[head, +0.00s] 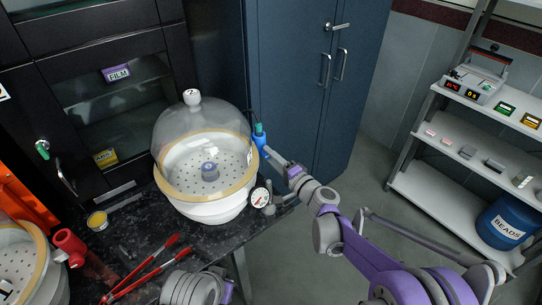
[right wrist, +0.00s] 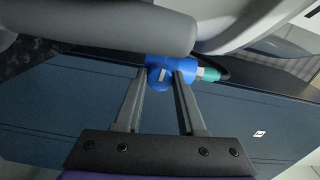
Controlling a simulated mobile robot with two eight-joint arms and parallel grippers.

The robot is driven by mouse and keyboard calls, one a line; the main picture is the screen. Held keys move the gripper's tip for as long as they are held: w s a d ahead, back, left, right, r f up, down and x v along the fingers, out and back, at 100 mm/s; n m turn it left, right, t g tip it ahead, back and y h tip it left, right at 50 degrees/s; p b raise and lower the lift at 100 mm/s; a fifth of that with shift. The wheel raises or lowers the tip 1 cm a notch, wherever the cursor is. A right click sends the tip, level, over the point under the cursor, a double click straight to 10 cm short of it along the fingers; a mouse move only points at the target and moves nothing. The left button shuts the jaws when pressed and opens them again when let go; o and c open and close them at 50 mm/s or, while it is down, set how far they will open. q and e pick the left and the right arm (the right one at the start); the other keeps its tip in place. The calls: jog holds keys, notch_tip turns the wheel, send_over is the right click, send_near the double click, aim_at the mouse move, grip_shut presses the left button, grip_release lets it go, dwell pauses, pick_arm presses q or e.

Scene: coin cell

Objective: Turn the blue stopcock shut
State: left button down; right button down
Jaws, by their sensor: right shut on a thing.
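The blue stopcock (head: 260,138) sits at the right side of the glass-domed desiccator (head: 205,130), with a teal-green end piece. It also shows in the right wrist view (right wrist: 158,64), where its blue handle carries a white mark. My right gripper (head: 266,151) reaches it from the right, and in the right wrist view its two fingers (right wrist: 160,78) are shut on the blue handle, one on each side. The fingers hide part of the stopcock in the head view. I cannot tell the handle's exact angle to the tube. My left gripper's fingers are not in view.
A pressure gauge (head: 260,197) stands just below my right gripper. Red tongs (head: 146,268) lie on the black bench (head: 125,222). A blue cabinet (head: 300,75) stands behind the gripper. Open floor (head: 350,188) and a shelf rack (head: 445,172) are to the right.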

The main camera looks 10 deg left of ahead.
jog(key=shift+n, duration=0.5)
jog(key=c, duration=0.5)
grip_release()
jog(key=shift+d, duration=0.1)
jog(key=v, duration=1)
jog(key=shift+s+d, duration=0.25)
jog(key=shift+s, duration=0.05)
